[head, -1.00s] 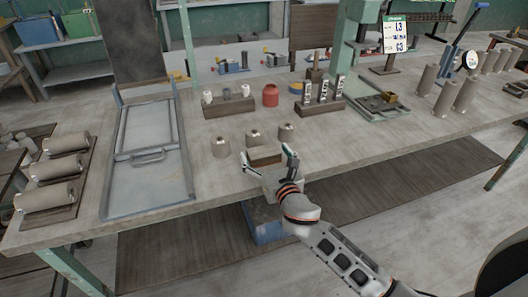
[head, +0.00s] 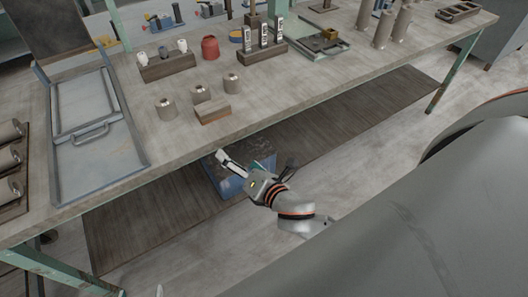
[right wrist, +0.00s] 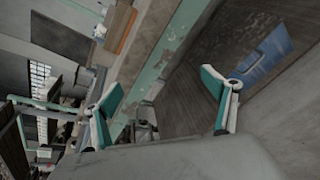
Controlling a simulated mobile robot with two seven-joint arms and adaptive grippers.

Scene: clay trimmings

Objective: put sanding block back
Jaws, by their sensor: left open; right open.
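The brown sanding block (head: 212,114) lies flat on the workbench (head: 150,131), close to its front edge, in front of several grey clay pieces. My right gripper (head: 254,166) is open and empty in the head view. It is in front of the bench edge, below and to the right of the block, and apart from it. Its open teal-padded fingers also show in the right wrist view (right wrist: 163,100). A small pale tip at the bottom edge of the head view looks like part of my left gripper (head: 159,291); the rest is out of frame.
A blue crate (head: 215,183) stands under the bench, behind my right gripper. A metal-framed tray (head: 97,158) is on the left of the bench. A wooden holder (head: 167,67), a red pot (head: 210,48) and a block with upright tools (head: 262,53) stand behind the block.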

